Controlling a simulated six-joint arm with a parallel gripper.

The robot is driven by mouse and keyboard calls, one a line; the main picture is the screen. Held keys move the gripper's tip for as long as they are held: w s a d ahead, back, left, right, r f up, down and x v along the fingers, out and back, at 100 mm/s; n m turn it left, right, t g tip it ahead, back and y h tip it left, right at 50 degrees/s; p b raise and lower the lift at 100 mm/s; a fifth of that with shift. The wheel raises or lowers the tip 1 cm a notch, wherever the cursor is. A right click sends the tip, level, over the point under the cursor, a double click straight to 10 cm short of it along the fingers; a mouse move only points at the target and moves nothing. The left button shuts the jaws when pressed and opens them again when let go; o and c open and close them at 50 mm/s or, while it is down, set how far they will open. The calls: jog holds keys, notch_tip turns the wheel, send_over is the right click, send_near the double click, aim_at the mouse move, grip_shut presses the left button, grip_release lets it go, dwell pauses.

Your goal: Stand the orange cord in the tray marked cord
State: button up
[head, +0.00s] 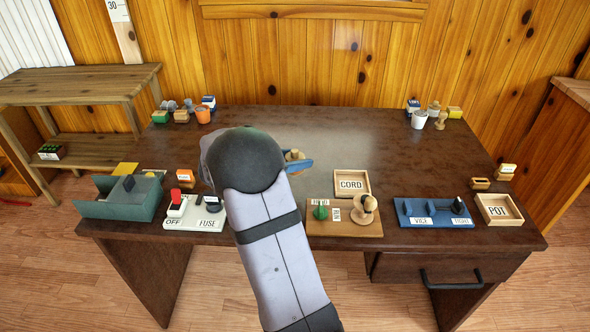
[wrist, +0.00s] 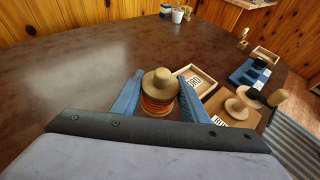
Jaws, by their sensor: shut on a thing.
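The orange cord (wrist: 157,105) is wound on a wooden spool with a round flange and knob on top. In the wrist view my gripper (wrist: 160,77) has its blue fingers shut on either side of the spool, which looks roughly upright. In the head view my arm hides most of it; only the spool's wooden top (head: 293,155) shows beside a blue finger. I cannot tell whether the spool touches the table. The wooden tray marked CORD (head: 369,190) looks empty, right of my gripper; it also shows in the wrist view (wrist: 207,87), partly behind a finger.
A wooden board (head: 345,230) with a green piece and a wooden spool shape stands in front of the cord tray. A blue VICE holder (head: 436,222) and POT tray (head: 498,222) lie further right. The table's middle back is clear.

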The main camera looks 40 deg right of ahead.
jog(key=shift+r, duration=0.95)
jog(key=shift+d, duration=0.25)
jog(key=s+d+r+m+g, duration=0.1)
jog(key=s+d+m+g, duration=0.25)
jog(key=d, duration=0.35)
jog(key=m+g+y, duration=0.4)
jog(key=m+g, duration=0.2)
send_over(352, 185)
jog(key=shift+n, duration=0.25)
jog(key=shift+f+b, duration=0.4)
jog(key=shift+f, duration=4.8)
jog(key=shift+f, duration=0.15)
jog(key=o, duration=0.8)
jog(key=shift+c, duration=0.2)
